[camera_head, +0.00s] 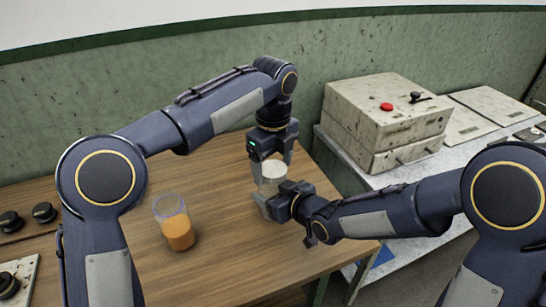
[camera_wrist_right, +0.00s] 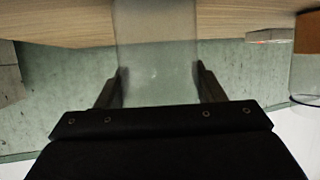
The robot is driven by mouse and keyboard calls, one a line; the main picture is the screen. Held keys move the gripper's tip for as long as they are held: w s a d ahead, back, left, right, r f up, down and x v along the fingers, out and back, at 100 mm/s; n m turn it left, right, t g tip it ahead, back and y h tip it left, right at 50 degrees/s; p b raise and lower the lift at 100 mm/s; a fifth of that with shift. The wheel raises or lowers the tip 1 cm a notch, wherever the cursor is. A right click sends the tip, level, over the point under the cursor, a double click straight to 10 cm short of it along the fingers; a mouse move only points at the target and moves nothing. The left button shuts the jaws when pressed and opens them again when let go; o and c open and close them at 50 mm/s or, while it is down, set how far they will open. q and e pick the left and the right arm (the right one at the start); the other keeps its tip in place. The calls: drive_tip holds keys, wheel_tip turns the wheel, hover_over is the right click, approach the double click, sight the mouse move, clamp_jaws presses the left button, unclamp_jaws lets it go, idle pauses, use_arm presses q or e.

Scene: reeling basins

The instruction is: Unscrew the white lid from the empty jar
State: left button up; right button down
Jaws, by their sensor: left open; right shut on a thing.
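The empty jar (camera_head: 268,187) is clear and stands upright near the right part of the wooden table. Its white lid (camera_head: 273,170) is on top. My right gripper (camera_head: 266,203) is shut on the jar's body from the right side. In the right wrist view the clear jar (camera_wrist_right: 157,45) sits between the two fingers (camera_wrist_right: 160,85). My left gripper (camera_head: 272,158) points down from above, open, with its fingers on either side of the lid. Whether the fingers touch the lid I cannot tell.
A clear jar with orange contents (camera_head: 179,232) stands left on the table (camera_head: 225,265). Dark round knobs (camera_head: 44,212) lie at the far left. A beige control box (camera_head: 385,115) with a red button sits on the grey bench at right. The table's front middle is clear.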

use_arm(q)
drive_tip(key=c, duration=1)
drive_tip(key=n, duration=0.6)
drive_tip(key=shift+n, duration=0.4)
drive_tip(key=o, duration=1.1)
drive_tip(key=shift+r, duration=0.15)
